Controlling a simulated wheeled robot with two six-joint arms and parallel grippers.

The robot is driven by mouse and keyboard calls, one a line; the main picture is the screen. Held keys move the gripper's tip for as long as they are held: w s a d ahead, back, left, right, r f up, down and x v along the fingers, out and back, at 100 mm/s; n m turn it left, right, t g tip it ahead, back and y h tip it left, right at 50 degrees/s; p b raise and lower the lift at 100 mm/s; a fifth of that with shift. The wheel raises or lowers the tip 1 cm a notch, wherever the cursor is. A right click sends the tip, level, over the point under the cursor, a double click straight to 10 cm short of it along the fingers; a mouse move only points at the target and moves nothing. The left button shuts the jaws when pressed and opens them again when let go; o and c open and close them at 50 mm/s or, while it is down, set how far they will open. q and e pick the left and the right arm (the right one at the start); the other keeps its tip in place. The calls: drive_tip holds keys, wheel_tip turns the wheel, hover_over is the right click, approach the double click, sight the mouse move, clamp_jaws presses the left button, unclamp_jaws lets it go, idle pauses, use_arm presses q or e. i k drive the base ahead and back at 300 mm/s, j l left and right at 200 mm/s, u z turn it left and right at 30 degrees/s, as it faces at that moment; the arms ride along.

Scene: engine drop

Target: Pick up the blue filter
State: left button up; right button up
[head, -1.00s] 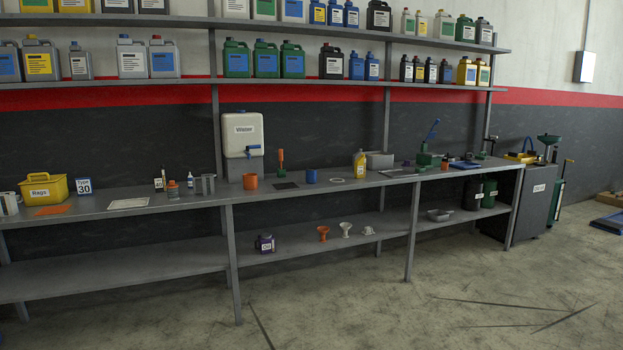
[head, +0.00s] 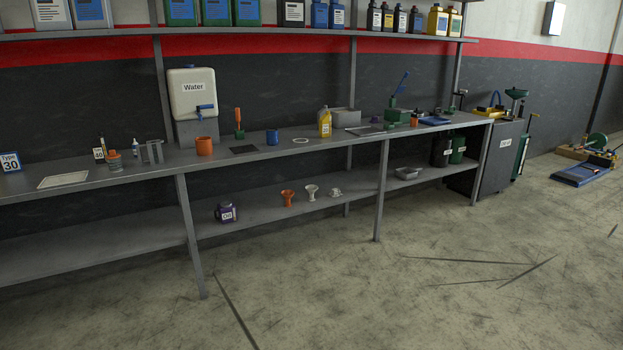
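A small blue cylinder (head: 272,137) stands upright on the workbench top (head: 330,143), right of a dark flat mat (head: 243,149) and left of a pale ring (head: 300,140). It is the only small blue canister shape on the bench and looks like the blue filter, but it is too small to be sure. Neither of my grippers shows in the head view.
An orange cylinder (head: 204,146) and a water tank (head: 191,95) stand to its left, a yellow bottle (head: 324,122) to its right. The concrete floor (head: 400,290) in front is clear.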

sight(271, 134)
drive_tip(key=i+j, duration=0.1)
drive_tip(key=i, duration=3.85)
drive_tip(key=l+z, duration=0.05)
drive_tip(key=l, duration=0.05)
